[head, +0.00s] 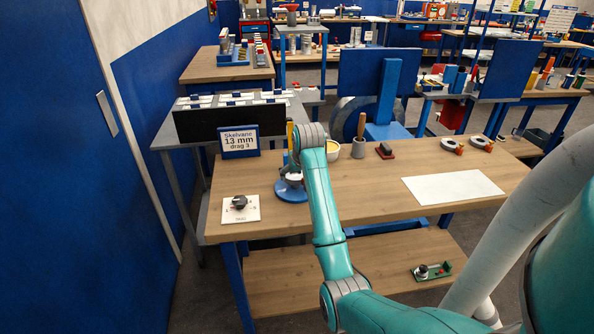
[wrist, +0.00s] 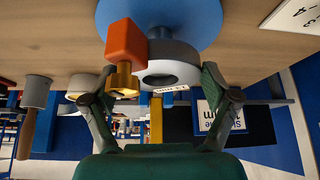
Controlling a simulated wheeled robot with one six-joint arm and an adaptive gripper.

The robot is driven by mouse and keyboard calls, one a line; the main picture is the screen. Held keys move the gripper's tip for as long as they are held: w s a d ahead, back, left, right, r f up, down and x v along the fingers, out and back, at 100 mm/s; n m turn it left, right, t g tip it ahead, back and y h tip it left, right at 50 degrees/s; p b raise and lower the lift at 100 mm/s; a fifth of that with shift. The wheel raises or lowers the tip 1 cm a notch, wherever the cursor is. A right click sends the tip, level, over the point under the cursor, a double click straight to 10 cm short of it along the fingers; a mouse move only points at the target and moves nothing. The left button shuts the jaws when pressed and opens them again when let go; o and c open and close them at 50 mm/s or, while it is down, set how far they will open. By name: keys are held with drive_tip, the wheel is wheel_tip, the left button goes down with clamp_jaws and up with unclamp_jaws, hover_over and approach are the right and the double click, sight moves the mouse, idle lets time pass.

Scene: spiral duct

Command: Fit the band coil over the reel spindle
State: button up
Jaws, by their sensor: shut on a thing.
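The band coil (wrist: 180,54) is a grey ring with a pale inner face, an orange block (wrist: 125,41) and a brass-coloured piece at its side. In the wrist view it sits between the fingers of my gripper (wrist: 160,82), which is shut on it. The round blue base (wrist: 163,14) is close by the coil. In the head view this blue base (head: 291,194) stands on the bench, and my arm partly covers it and the coil. I cannot make out the spindle, nor whether the coil is around it or apart from it.
A sign reading "Skelvane 13 mm drag 3" (head: 239,142) stands behind left. A dial plate (head: 241,209) lies front left. A white sheet (head: 453,187) lies right.

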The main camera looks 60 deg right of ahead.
drive_tip(key=shift+f, duration=1.65)
drive_tip(key=o, duration=1.2)
drive_tip(key=shift+f, duration=0.1)
drive_tip(key=v, duration=1.2)
